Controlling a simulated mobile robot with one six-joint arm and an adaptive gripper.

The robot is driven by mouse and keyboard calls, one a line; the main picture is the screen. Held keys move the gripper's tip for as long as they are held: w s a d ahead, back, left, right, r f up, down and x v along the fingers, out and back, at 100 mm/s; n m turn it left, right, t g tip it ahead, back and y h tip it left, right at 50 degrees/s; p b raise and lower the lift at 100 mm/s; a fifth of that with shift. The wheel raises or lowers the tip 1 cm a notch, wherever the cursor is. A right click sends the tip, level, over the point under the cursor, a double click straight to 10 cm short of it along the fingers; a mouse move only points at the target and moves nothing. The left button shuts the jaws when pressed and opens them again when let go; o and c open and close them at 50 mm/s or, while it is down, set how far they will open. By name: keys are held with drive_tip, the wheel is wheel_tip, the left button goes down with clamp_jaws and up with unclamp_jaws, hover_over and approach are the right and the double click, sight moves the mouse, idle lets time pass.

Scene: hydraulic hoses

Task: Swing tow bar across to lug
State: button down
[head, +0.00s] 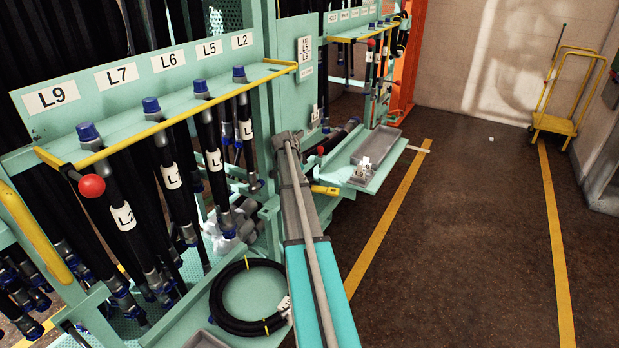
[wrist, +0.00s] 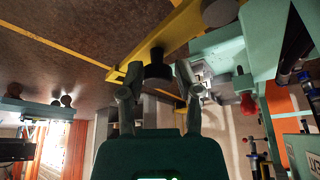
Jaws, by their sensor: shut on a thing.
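The yellow bar, which I take to be the tow bar (wrist: 188,32), runs diagonally across the upper part of the wrist view. A black knob (wrist: 157,70) stands out from it. My gripper (wrist: 157,78) has its two fingers on either side of this knob, closed on it. In the head view a short yellow end of the bar (head: 325,190) shows just right of my arm; the gripper and the knob are hidden behind the arm. A round grey-brown piece (wrist: 220,12) sits at the bar's upper right end. I cannot tell which part is the lug.
A teal rack with hanging black hoses (head: 165,170) and a yellow rail (head: 200,110) stands to the left. A grey tray (head: 380,147) is beyond the bar. A coiled hose (head: 222,305) lies beside my arm. The floor (head: 470,240) to the right is clear, up to a yellow cart (head: 556,123).

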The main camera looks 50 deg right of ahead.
drive_tip(key=c, duration=0.9)
unclamp_jaws()
drive_tip(key=shift+d+f, duration=0.2)
drive_tip(key=shift+d, duration=0.4)
drive_tip(key=shift+c, duration=0.2)
drive_tip(key=o, duration=0.6)
drive_tip(key=shift+s+d, duration=0.1)
drive_tip(key=shift+s, duration=0.3)
drive_tip(key=shift+o, duration=0.2)
drive_tip(key=shift+s, duration=0.1)
